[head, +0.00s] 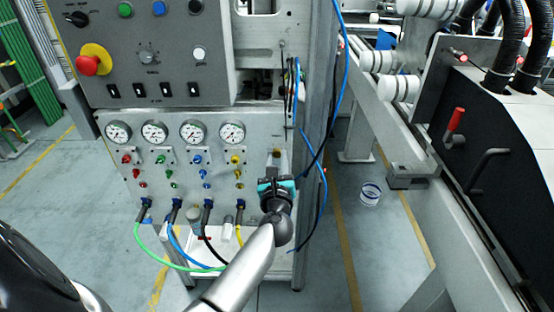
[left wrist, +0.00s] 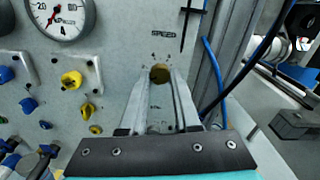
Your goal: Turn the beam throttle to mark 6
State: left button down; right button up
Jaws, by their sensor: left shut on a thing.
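My left gripper (head: 274,168) reaches the right end of the grey gauge panel in the head view. In the left wrist view its two fingers (left wrist: 162,80) are closed around a small round brass-coloured knob, the beam throttle (left wrist: 160,73). Marks surround the knob and the word SPEED stands above it. The other lettering and the mark numbers are too small to read, so I cannot tell which mark it is at. My right gripper is in neither view.
Left of my gripper, the panel (head: 112,178) carries gauges (head: 233,133) and coloured valve knobs (head: 236,160). Hoses (head: 150,250) hang below. A blue cable (head: 323,190) runs close on the right. A red emergency button (head: 88,66) sits on the upper box.

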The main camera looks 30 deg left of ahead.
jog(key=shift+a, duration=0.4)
pick_arm(q)
jog(key=shift+m, duration=0.4)
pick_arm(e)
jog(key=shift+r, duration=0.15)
